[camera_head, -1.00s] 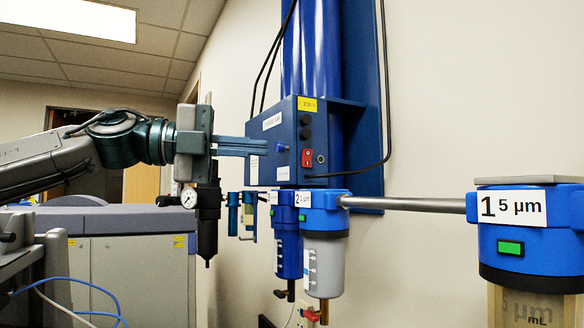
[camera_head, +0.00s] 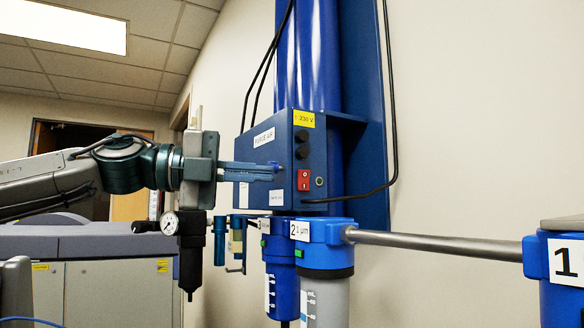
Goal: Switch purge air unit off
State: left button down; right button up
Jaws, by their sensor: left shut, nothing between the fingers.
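The purge air unit (camera_head: 265,150) is a blue box on the wall with a "PURGE AIR" label, a yellow 230 V label and black knobs on its right-hand face. A red rocker switch (camera_head: 303,180) sits low on that face, beside a small round fitting (camera_head: 320,182). Which way the rocker is pressed is too small to tell. My left gripper (camera_head: 278,168) comes in from the left with its fingers shut and empty. Its fingertips overlap the box's front in the picture, just left of and slightly above the red switch. Contact cannot be told. My right gripper is not in view.
Blue filter housings (camera_head: 322,258) hang below the box, joined by a grey pipe (camera_head: 440,243) running right to another filter (camera_head: 565,265). Black cables (camera_head: 391,100) loop around the box. The wall at right is bare.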

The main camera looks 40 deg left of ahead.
aim_at(294, 175)
pick_arm(q)
jog(key=shift+p+x, duration=3)
jog(key=shift+x, duration=1)
jog(key=shift+w+a+r, duration=0.25)
jog(key=shift+w+a, duration=0.05)
jog(key=shift+a, duration=0.4)
jog(key=shift+w+a+p, duration=0.15)
jog(key=shift+w+a, duration=0.05)
jog(key=shift+a, duration=0.45)
jog(key=shift+w+a+p, duration=0.15)
jog(key=shift+w+a, duration=0.05)
jog(key=shift+a, duration=0.45)
jog(key=shift+d, duration=0.15)
